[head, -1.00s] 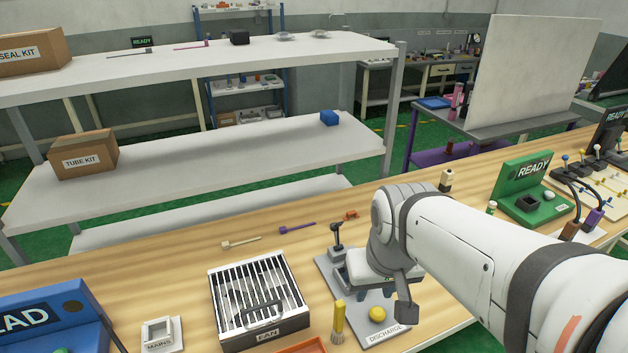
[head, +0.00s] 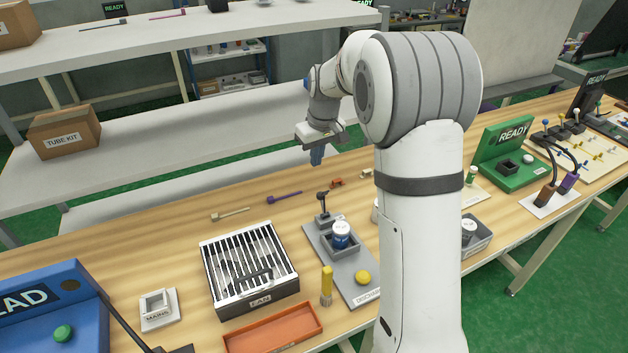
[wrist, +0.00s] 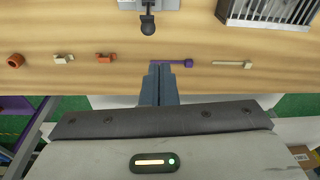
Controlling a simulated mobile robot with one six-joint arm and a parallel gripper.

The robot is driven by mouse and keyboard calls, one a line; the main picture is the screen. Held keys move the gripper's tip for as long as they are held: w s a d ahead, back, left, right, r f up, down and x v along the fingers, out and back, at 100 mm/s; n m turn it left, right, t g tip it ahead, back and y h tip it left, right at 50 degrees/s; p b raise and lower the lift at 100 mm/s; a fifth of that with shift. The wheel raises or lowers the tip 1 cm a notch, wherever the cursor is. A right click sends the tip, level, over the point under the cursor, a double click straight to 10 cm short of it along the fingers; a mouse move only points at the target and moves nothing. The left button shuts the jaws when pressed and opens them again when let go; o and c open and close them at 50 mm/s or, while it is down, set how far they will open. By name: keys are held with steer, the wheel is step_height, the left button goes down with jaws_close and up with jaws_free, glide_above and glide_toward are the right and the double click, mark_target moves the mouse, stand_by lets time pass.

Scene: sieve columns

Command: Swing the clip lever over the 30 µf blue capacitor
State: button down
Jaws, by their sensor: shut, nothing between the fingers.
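The blue capacitor (head: 341,241) with a white top stands upright in a square grey holder on the grey discharge plate (head: 316,237). Its label is too small to read. The clip lever (head: 322,205), dark with a round knob, stands upright just behind the holder, not over the capacitor. In the wrist view the lever's knob (wrist: 148,25) shows at the top; the capacitor is out of that view. My gripper (head: 317,160) is shut and empty, pointing down near the table's back edge, behind the lever. Its closed fingers show in the wrist view (wrist: 160,72).
A yellow-handled brush (head: 326,284) and a yellow button (head: 362,277) are in front. Purple (head: 284,197) and cream (head: 230,214) small tools lie behind.

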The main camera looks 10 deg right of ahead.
mark_target(322, 199)
steer(key=w+f, duration=0.3)
steer(key=w, duration=0.2)
steer(key=shift+a+f+n, duration=0.2)
steer(key=shift+a+n, duration=0.05)
steer(key=shift+n, duration=0.15)
steer(key=shift+w, duration=0.1)
step_height(322, 199, down, 9)
steer(key=s+p, duration=0.2)
steer(key=shift+s+d+p, duration=0.2)
steer(key=shift+d+p, duration=0.2)
steer(key=shift+s+a+f+b, duration=0.1)
steer(key=shift+a+b, duration=0.1)
steer(key=shift+b, duration=0.5)
